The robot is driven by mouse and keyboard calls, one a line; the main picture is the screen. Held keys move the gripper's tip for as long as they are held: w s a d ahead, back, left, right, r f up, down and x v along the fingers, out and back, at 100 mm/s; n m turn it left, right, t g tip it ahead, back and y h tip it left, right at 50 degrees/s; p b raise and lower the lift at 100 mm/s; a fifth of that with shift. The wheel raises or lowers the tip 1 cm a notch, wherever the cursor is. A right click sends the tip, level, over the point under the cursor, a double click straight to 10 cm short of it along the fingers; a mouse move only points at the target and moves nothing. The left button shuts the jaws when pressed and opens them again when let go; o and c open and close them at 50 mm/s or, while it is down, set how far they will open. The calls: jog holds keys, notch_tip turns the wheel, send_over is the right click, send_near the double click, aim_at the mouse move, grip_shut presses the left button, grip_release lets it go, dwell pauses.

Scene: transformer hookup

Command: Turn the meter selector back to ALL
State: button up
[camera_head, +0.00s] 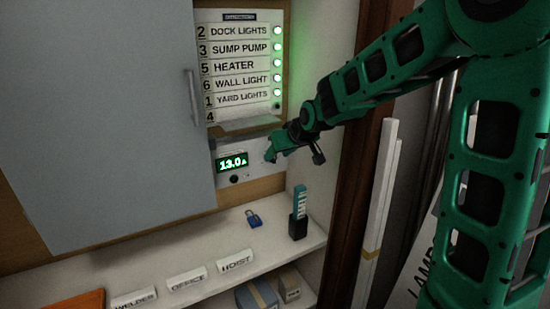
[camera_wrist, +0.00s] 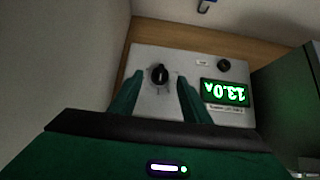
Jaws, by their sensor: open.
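The meter panel (camera_head: 225,148) is a pale plate with a green display (camera_head: 232,163) reading 13.0 A. In the wrist view the panel appears upside down, with the display (camera_wrist: 225,93) at right. A black selector knob (camera_wrist: 159,74) with a pointer shape sits on the panel, between and just beyond my fingertips. Its position lettering is too small to read. My gripper (camera_wrist: 158,84) is open, with one green finger on each side of the knob; contact cannot be told. In the head view my gripper (camera_head: 270,154) covers the panel's right part, hiding this knob.
A second round black knob (camera_wrist: 224,65) sits near the display. A grey cabinet door (camera_head: 110,120) stands left of the panel. Below, the shelf (camera_head: 200,258) holds a blue padlock (camera_head: 253,218) and a black holder (camera_head: 298,226) with a teal item.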

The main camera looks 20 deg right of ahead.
jog(key=shift+x, duration=1.25)
jog(key=c, duration=1)
